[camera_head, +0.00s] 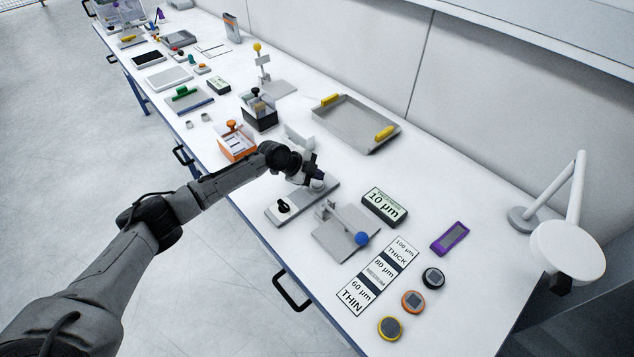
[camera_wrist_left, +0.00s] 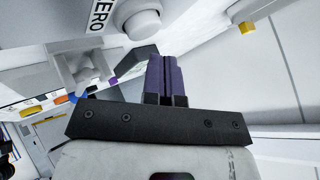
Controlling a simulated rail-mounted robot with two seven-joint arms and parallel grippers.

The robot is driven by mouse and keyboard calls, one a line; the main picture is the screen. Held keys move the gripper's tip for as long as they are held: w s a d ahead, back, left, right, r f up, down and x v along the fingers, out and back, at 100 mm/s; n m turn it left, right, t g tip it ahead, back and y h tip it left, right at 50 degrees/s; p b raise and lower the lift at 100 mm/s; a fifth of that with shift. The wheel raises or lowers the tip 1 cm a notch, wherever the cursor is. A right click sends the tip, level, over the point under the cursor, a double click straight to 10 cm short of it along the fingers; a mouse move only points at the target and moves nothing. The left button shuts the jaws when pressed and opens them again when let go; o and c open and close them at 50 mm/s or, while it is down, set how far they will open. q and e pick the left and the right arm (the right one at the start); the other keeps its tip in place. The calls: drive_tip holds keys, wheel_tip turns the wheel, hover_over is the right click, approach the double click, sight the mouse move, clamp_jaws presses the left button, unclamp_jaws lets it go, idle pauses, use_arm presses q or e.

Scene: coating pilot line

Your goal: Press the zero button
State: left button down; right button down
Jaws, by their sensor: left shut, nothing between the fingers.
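A grey flat base (camera_head: 300,203) with a black knob (camera_head: 284,206) at its near end lies on the bench in the head view. My left gripper (camera_head: 318,177) is over the far end of this base. In the left wrist view a white label (camera_wrist_left: 101,16) reads "ERO", cut off by the frame edge. A round pale button (camera_wrist_left: 142,23) sits beside it. The purple fingers of my left gripper (camera_wrist_left: 167,66) are shut and empty, just below the button in the picture; I cannot tell whether they touch it. My right gripper is out of view.
A display block (camera_head: 385,206) reading 10 µm stands right of the base. A plate with a blue-knobbed lever (camera_head: 361,239) is in front. A THIN-to-THICK card (camera_head: 378,274), several round pucks and a lamp (camera_head: 568,247) are at right. A grey tray (camera_head: 355,124) lies behind.

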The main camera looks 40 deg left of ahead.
sight(317, 184)
use_arm(q)
drive_tip(key=shift+f, duration=0.15)
idle(0.6)
drive_tip(key=shift+f+b, duration=0.3)
drive_tip(key=shift+b, duration=0.25)
drive_tip(key=shift+f+b, duration=0.45)
drive_tip(key=shift+f, duration=0.05)
idle(0.5)
drive_tip(key=shift+r, duration=0.15)
idle(0.3)
drive_tip(key=shift+r+p, duration=0.55)
drive_tip(key=shift+r, duration=0.25)
drive_tip(key=shift+r+p, duration=1.65)
drive_tip(key=shift+r, duration=0.9)
